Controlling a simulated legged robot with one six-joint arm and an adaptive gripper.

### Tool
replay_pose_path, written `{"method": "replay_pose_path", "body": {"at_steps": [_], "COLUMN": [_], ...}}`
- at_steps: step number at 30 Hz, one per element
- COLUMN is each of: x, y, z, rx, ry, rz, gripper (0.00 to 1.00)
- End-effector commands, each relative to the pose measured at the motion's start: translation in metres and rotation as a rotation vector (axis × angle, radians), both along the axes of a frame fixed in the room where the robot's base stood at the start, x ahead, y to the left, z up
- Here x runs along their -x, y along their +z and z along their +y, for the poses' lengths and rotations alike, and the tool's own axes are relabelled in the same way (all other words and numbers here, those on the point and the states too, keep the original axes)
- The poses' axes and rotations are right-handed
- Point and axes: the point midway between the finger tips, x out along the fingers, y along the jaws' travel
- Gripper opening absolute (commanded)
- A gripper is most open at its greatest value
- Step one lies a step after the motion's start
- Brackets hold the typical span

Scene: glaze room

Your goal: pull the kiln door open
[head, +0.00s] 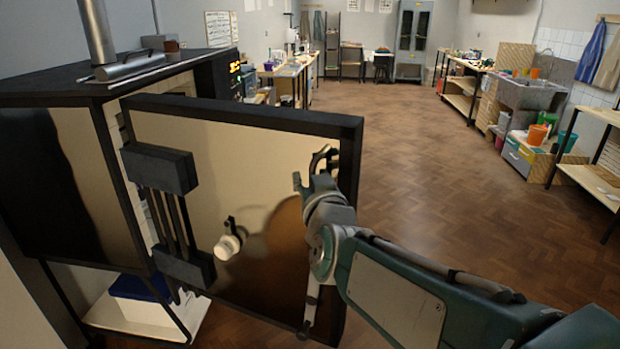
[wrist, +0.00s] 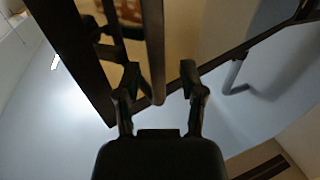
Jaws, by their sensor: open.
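The kiln (head: 60,190) stands at the left in the head view. Its door (head: 180,128), shiny with a thick dark frame, stands swung out from the kiln's front, hinged at the left; pale lining shows behind it. A white plug (head: 228,246) sits on the door's face. My gripper (head: 312,170) is at the door's right-hand side, near the frame. In the wrist view my gripper (wrist: 159,78) is open, with a dark upright bar (wrist: 154,45), seemingly the door handle, between its fingers. I cannot tell whether either finger touches it.
A wide parquet floor (head: 430,170) is clear to the right of the door and beyond it. Benches (head: 300,68) stand behind the kiln. A sink (head: 525,95), buckets and shelves line the right wall. A grey cabinet (head: 412,40) stands at the back.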

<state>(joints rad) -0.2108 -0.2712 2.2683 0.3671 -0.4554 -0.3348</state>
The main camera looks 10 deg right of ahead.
Motion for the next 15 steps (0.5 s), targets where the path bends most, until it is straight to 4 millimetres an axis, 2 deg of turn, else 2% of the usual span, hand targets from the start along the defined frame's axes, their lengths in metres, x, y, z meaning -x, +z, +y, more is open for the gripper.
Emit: {"method": "replay_pose_path", "body": {"at_steps": [5,15], "x": [0.005,0.056], "y": [0.0,0.0], "z": [0.0,-0.002], "rx": [0.0,-0.001], "ry": [0.0,0.001], "rz": [0.001,-0.002], "gripper": [0.52,0.52]}}
